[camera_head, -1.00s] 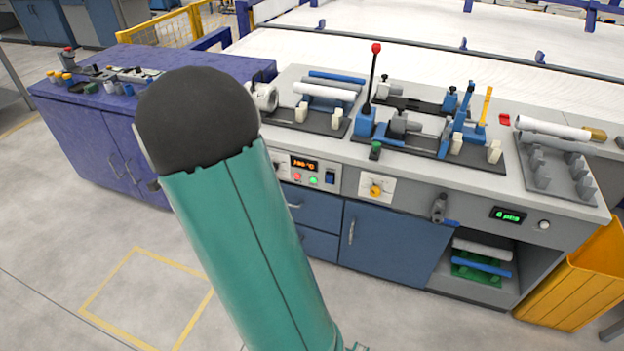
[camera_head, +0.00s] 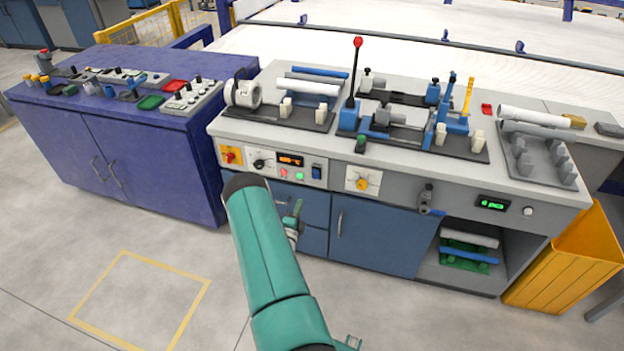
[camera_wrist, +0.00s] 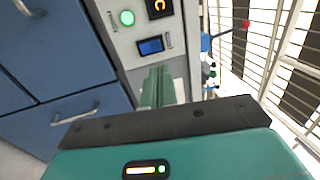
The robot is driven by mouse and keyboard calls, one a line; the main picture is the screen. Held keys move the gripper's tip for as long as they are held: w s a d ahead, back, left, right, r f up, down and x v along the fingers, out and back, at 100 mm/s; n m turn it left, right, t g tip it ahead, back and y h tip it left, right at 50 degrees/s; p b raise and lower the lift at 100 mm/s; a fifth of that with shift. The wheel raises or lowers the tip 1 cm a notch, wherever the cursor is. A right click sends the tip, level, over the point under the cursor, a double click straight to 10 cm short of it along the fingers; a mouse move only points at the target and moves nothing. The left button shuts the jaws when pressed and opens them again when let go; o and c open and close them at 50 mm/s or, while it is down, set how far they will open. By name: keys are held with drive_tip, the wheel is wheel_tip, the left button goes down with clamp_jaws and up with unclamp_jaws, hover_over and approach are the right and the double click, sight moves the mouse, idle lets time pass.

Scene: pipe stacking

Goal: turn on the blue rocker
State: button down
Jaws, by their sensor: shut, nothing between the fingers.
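The blue rocker (camera_head: 317,172) sits at the right end of the grey control panel, beside the orange display and the red and green buttons. In the wrist view the rocker (camera_wrist: 151,46) is a blue rectangle in a dark frame, just beyond my fingertips and slightly left of them. Its on or off state cannot be told. My gripper (camera_head: 298,206) is in front of the blue drawers, below the panel in the picture. In the wrist view my green fingers (camera_wrist: 157,80) are shut and empty, pointing toward the panel and apart from the rocker as far as I can see.
A green button (camera_wrist: 127,18) and an orange display (camera_wrist: 158,7) are near the rocker. A red-and-yellow switch (camera_head: 231,156) and a yellow knob (camera_head: 362,183) flank the panel. A red-tipped lever (camera_head: 357,43) rises above the bench. Open floor lies in front.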

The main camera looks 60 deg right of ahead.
sight(315, 172)
drive_tip(key=shift+s+a+f, duration=0.1)
drive_tip(key=shift+s+f, duration=0.2)
drive_tip(key=shift+s, duration=0.15)
drive_tip(key=x, duration=1.4)
drive_tip(key=shift+r, duration=0.1)
